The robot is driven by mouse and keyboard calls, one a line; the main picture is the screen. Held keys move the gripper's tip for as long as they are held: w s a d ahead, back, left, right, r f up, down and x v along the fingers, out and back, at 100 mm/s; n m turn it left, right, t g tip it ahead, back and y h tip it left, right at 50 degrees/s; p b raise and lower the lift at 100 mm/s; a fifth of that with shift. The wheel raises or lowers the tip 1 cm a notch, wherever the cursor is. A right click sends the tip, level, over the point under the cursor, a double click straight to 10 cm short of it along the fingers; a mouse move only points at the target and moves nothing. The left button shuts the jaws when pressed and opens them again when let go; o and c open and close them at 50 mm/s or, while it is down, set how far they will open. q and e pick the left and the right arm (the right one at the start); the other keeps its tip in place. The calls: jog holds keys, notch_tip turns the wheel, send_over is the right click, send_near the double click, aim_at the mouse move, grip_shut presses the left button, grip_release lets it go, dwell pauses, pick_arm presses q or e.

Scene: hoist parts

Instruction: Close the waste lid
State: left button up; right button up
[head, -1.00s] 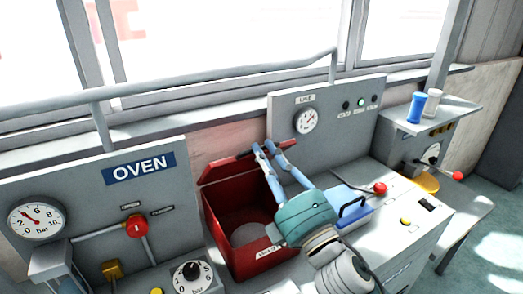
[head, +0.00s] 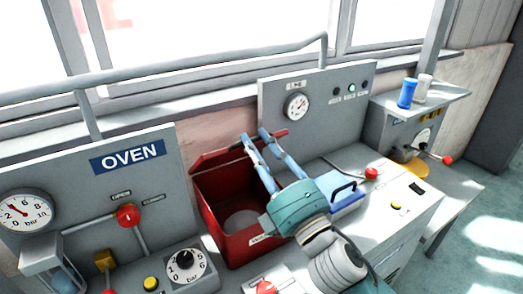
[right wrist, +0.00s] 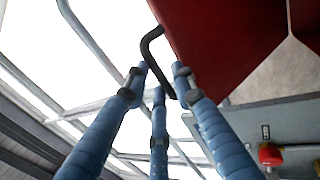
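The red waste bin (head: 236,250) is set in the bench, and its inside shows. Its red lid (head: 212,159) stands raised at the back, tilted toward the wall; it also shows in the right wrist view (right wrist: 225,35). A black bent handle (right wrist: 152,48) sits on the lid's edge. My right gripper (head: 254,136) reaches over the bin to the lid's top edge. Its blue fingers are spread apart around the handle in the right wrist view (right wrist: 158,85). Whether they touch it is unclear. My left gripper is not in view.
A blue box with a black handle (head: 346,196) stands right of the bin. The oven panel (head: 75,180) is on the left, and a gauge panel (head: 318,125) is behind. A rail (head: 200,77) runs along the window. Red-knobbed levers stick up nearby.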

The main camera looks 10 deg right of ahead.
jog(key=v, duration=1.2)
